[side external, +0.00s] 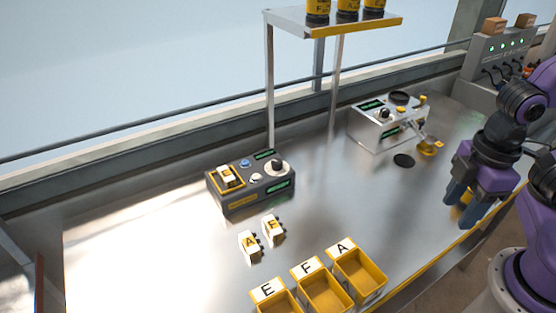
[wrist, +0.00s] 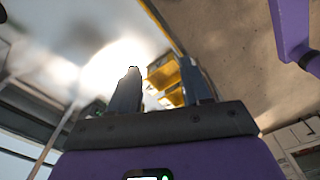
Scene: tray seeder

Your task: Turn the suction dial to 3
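Two dials show in the side view, and I cannot read a suction label or scale on either. One is a pale knob with a dark centre (side external: 279,167) on the dark console (side external: 250,198). The other is a small black-and-white knob (side external: 384,113) on the silver machine (side external: 372,134) farther back. My gripper (side external: 459,211) is at the right, above the table's front edge, well away from both dials. Its fingers point down and are apart; the wrist view also shows them spread (wrist: 160,82), with no object held. Neither dial shows clearly in the wrist view.
Yellow bins marked E, F (side external: 324,292) and A (side external: 360,275) stand at the front. A raised shelf (side external: 330,28) on posts holds yellow canisters.

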